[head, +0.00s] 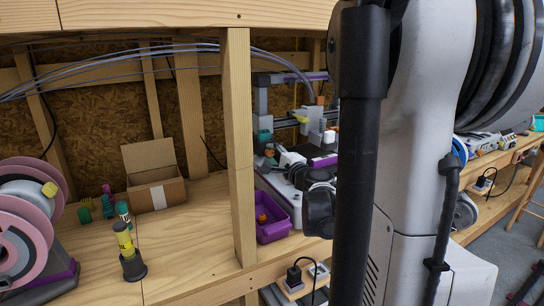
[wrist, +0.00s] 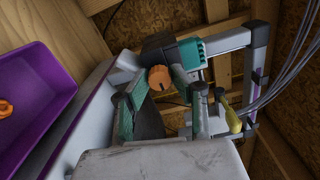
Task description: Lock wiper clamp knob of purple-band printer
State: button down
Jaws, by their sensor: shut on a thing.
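The purple-band printer (head: 262,100) stands behind the wooden post, with purple on its top bar and low front. In the wrist view its grey frame (wrist: 260,62) fills the upper right. The orange wiper clamp knob (wrist: 159,78) sits beside a teal block (wrist: 188,52); a small bit of the orange knob (head: 269,152) shows in the head view. My gripper (wrist: 162,83) reaches to the knob, its fingertips on either side, and appears shut on it. In the head view my gripper (head: 290,160) is partly hidden. The knob's turn angle is hard to read.
A purple bin (head: 272,232) with an orange piece in it stands in front of the printer. The wooden post (head: 240,150) is close on the left. A cardboard box (head: 158,195), a yellow-labelled bottle (head: 124,240) and pink spools (head: 25,230) stand farther left.

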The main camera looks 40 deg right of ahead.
jog(key=shift+m, duration=0.3)
jog(key=c, duration=1.5)
grip_release()
jog(key=shift+s, duration=0.15)
jog(key=shift+v, duration=5.9)
jog(key=shift+a, duration=0.1)
